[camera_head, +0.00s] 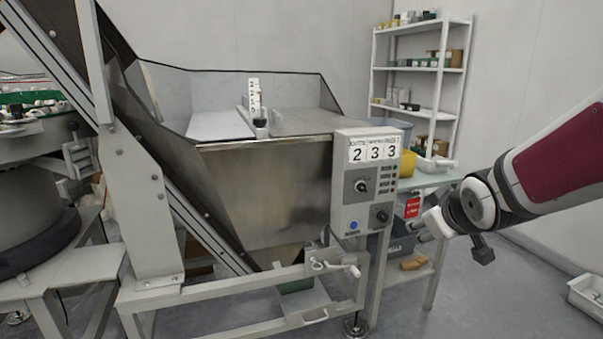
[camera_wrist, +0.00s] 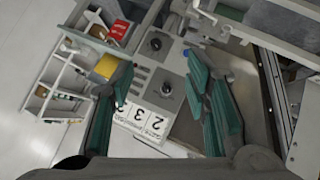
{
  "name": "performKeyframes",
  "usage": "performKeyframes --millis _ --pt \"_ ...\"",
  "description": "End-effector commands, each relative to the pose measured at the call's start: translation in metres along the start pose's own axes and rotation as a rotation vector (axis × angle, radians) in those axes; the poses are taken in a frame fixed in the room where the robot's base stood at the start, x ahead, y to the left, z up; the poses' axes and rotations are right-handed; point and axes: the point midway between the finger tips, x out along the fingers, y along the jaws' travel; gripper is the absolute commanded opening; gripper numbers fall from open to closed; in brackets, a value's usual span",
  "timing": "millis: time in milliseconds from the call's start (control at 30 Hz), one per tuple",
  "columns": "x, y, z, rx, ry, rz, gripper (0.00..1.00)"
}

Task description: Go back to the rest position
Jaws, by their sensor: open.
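My gripper (camera_wrist: 158,62) shows in the wrist view as two teal-padded fingers spread wide apart, with nothing held between them. Beyond the gap is the grey control box (camera_wrist: 150,75) with its dark knobs and a number plate. In the head view my arm comes in from the right edge, and its dark wrist joint is to the right of the control box (camera_head: 348,218), apart from it in the picture. The fingers cannot be made out clearly in the head view.
A steel hopper (camera_head: 265,190) stands at the centre, with an inclined conveyor (camera_head: 140,165) on its left. A table (camera_head: 432,182) with a red tag (camera_head: 412,207) and a shelf rack (camera_head: 455,100) stand behind my arm. A white bin (camera_head: 588,297) is on the right floor.

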Motion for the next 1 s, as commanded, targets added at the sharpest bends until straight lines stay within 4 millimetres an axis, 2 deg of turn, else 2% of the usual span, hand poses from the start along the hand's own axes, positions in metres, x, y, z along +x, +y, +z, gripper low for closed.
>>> performKeyframes --millis 33,167,400,600,867,1000 --pt "-0.020 -0.005 0.009 0.036 -0.047 -0.011 0.43" --pt "-0.070 -0.026 0.046 0.136 -0.206 -0.057 0.43" --pt "-0.168 -0.080 0.118 0.297 -0.491 -0.159 0.43" --pt "-0.231 -0.116 0.162 0.372 -0.666 -0.229 0.43" --pt "-0.295 -0.150 0.202 0.424 -0.838 -0.297 0.43" --pt "-0.303 -0.137 0.182 0.424 -0.814 -0.290 0.43"
